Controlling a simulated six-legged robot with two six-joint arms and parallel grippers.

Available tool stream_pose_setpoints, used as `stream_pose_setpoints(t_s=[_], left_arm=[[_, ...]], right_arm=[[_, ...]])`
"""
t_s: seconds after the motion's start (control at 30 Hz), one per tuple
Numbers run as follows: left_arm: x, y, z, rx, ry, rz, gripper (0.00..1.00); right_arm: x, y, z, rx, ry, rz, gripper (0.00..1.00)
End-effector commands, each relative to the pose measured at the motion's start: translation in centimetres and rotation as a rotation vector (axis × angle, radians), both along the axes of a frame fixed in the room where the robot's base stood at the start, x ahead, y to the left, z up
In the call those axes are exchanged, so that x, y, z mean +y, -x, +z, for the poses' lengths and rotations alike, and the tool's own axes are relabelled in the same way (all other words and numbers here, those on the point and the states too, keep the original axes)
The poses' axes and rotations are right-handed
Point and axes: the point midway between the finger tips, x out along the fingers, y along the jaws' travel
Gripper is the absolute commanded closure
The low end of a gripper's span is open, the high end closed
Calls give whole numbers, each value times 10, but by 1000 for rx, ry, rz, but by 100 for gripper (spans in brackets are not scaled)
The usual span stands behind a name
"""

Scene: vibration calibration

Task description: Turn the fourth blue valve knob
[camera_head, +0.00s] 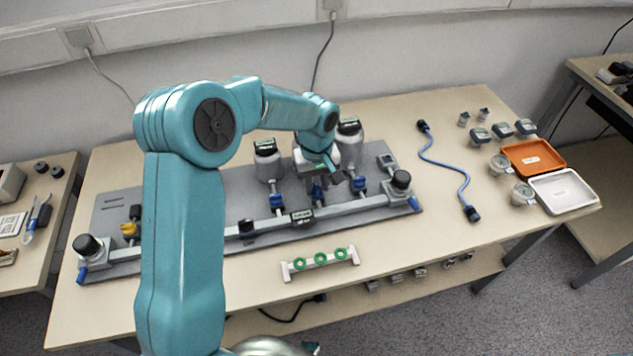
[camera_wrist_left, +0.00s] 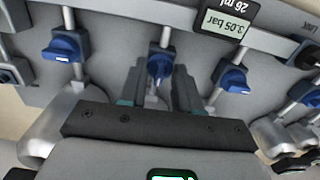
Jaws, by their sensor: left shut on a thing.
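A row of blue valve knobs sits along the pipe on the grey rig board (camera_head: 240,190). In the head view, one blue knob (camera_head: 277,200) is left of my left gripper (camera_head: 322,181) and another blue knob (camera_head: 359,185) is right of it. In the left wrist view, my left gripper (camera_wrist_left: 160,88) has its two fingers on either side of the middle blue knob (camera_wrist_left: 160,64) and is shut on it. Other blue knobs show at the left (camera_wrist_left: 65,47), at the right (camera_wrist_left: 232,79) and at the far right edge (camera_wrist_left: 311,96). My right gripper is not in view.
Grey-white bottles (camera_head: 349,145) stand behind the knobs. A pressure display (camera_wrist_left: 226,18) reads 3.05 bar. A white rack with green rings (camera_head: 320,260) lies in front. A blue cable (camera_head: 450,170), an orange tray (camera_head: 533,156) and a white tray (camera_head: 565,192) lie to the right.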

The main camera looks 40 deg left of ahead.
Motion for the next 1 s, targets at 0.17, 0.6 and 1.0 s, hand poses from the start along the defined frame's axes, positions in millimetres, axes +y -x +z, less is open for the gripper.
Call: stream_pose_setpoints(t_s=[0.17, 0.6, 1.0], left_arm=[[0, -1, -1, -3, 0, 81, 98], [1, -1, -1, -4, -1, 468, 98], [1, -1, 0, -6, -1, 847, 98]], right_arm=[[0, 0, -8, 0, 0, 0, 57], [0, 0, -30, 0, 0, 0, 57], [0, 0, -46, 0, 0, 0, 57]])
